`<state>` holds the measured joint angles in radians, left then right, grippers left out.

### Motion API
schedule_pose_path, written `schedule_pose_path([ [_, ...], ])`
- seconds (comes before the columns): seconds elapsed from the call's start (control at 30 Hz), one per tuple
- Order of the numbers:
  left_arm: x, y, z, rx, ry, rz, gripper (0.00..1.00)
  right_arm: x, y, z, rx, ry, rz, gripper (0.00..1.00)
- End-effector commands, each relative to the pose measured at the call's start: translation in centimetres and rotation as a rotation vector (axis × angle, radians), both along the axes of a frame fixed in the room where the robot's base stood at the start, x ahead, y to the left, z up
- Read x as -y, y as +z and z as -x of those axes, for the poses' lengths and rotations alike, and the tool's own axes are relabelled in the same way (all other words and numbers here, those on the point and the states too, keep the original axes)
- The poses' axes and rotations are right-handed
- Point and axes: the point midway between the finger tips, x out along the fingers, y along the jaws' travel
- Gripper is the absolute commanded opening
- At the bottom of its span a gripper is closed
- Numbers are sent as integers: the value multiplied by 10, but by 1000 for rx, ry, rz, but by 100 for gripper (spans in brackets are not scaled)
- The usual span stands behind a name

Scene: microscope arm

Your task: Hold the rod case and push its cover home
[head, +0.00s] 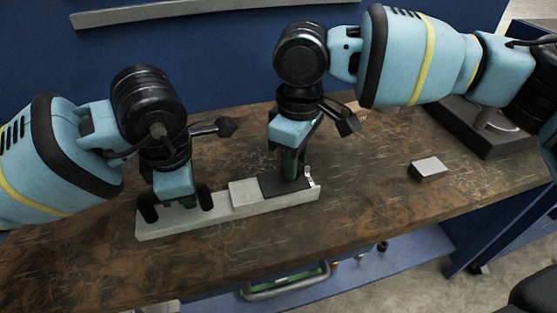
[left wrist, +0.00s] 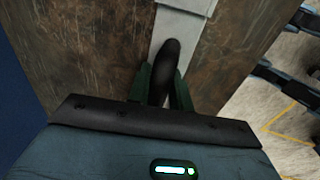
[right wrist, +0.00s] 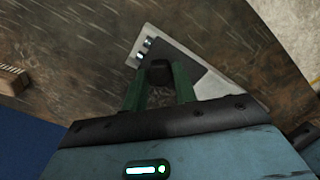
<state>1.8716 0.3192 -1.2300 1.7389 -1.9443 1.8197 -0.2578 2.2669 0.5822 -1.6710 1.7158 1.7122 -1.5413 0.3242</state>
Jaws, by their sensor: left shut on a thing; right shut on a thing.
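The rod case (head: 220,215) is a long pale grey bar-shaped body on the wooden table. A black handle (left wrist: 170,68) with rounded ends stands on its left part. My left gripper (head: 177,204) is shut on this handle. A dark flat plate, apparently the cover (head: 270,188), lies on the case's right part, beside a raised pale block (head: 243,195). My right gripper (head: 292,176) is shut on a small black knob (right wrist: 160,72) above the dark plate. Small shiny parts (right wrist: 145,45) show at the case's right end. The fingers partly hide handle and knob.
A small grey block (head: 428,168) lies on the table to the right. A dark stand (head: 480,125) is at the back right. A brownish brush-like object (right wrist: 12,80) shows in the right wrist view. The table (head: 350,220) in front of the case is clear.

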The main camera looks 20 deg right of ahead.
Motion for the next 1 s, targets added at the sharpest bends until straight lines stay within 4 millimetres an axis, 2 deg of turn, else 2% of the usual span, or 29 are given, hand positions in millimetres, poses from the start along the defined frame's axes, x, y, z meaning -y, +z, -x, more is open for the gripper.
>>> schedule_pose_path([
  [0.03,-1,1,-1,1,4,-2,0,9,-1,-1,-1,-9,3,0],
  [0.13,-2,1,-1,1,4,-2,0,17,0,-1,1,-8,5,0],
  [0.47,-2,1,0,1,3,-4,0,19,0,-1,1,-8,7,0],
  [0.5,-2,1,0,1,3,-4,0,19,0,-1,1,-8,7,33],
  [0.63,-1,1,0,1,3,-4,0,18,0,-1,1,-7,6,50],
  [1.0,-1,1,0,1,1,-2,0,17,5,-1,3,-5,3,50],
])
